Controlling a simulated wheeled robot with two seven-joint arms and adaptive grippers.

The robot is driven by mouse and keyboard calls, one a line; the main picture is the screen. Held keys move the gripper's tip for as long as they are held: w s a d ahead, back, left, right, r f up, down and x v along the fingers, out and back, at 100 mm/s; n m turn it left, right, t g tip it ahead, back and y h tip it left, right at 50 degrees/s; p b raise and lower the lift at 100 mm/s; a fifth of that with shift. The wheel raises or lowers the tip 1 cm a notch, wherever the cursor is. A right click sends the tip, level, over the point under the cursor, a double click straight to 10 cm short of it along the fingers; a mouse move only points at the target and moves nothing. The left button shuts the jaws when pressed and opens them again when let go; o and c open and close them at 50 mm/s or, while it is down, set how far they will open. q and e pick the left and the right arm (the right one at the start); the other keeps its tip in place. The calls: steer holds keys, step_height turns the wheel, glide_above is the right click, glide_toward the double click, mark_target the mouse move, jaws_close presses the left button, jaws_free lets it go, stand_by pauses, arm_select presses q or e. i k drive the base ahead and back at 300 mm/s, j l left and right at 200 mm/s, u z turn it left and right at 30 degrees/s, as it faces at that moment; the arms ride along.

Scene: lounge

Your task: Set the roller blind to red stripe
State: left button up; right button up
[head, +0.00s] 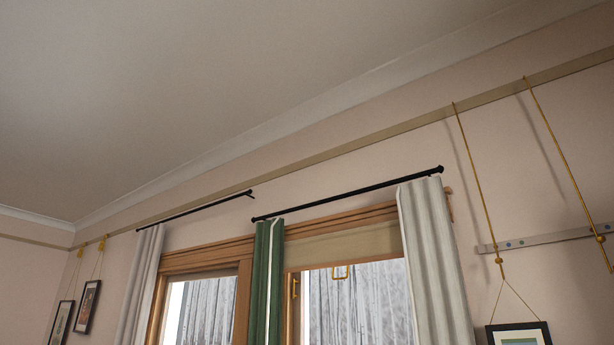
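The beige roller blind (345,248) is at the top of the right-hand window, a short way down, with bare glass below it. I cannot make out a red stripe. Neither of my grippers is in view.
Pale curtains (433,260) and (140,283) flank the windows, with a green curtain (268,280) between them, under black rods (345,195). A grey strip with small bluish marks (540,240) is on the right wall, behind hanging cords (480,190). A framed picture (518,335) hangs below.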

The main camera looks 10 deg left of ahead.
mark_target(377, 258)
steer(key=z, duration=0.15)
steer(key=i+j+z, duration=0.15)
steer(key=z, duration=0.2)
steer(key=i+j+z, duration=0.25)
steer(key=z, duration=0.15)
steer(key=i+j+z, duration=0.35)
steer(key=k+l, duration=0.05)
steer(key=k, duration=0.05)
